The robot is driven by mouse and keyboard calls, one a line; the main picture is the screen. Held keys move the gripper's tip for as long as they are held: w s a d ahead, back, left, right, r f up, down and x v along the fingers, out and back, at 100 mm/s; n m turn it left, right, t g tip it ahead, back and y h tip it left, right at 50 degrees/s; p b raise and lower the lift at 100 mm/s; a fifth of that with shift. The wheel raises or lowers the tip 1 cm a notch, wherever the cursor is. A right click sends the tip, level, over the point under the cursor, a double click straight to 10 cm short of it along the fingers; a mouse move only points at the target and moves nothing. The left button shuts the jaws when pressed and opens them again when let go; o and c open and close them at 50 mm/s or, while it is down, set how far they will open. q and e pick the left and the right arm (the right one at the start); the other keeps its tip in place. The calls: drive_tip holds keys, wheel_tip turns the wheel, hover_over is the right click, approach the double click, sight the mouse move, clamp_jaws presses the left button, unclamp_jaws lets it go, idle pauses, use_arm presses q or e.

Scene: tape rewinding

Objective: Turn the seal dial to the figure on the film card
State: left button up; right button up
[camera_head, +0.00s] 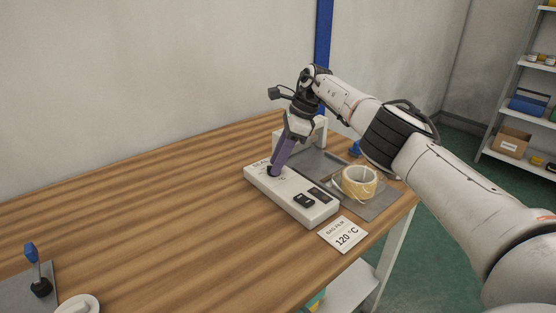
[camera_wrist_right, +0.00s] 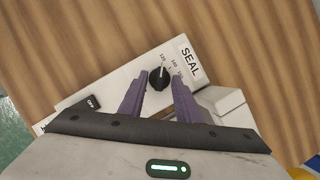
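The film card (camera_head: 343,235) lies flat near the table's right edge and reads "BAG FILM 120 °C". The white sealer (camera_head: 289,194) sits behind it. Its black seal dial (camera_wrist_right: 158,79) shows in the right wrist view, beside a "SEAL" label (camera_wrist_right: 190,62) and figures including 120 and 140. A pale pointer mark on the dial appears to face the 120 side; its exact setting is too small to tell. My right gripper (camera_head: 272,170) reaches down at the dial, its purple fingers apart on either side of it. I cannot tell whether they touch it. My left gripper is out of view.
A yellowish tape roll (camera_head: 359,182) stands on a grey plate (camera_head: 378,208) right of the sealer. A blue-handled tool (camera_head: 34,260) and a white round item (camera_head: 78,305) are at the front left. The middle of the wooden table (camera_head: 170,205) is clear.

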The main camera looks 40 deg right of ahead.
drive_tip(key=p+v, duration=0.1)
drive_tip(key=v, duration=0.9)
drive_tip(key=shift+r, duration=0.2)
idle(0.3)
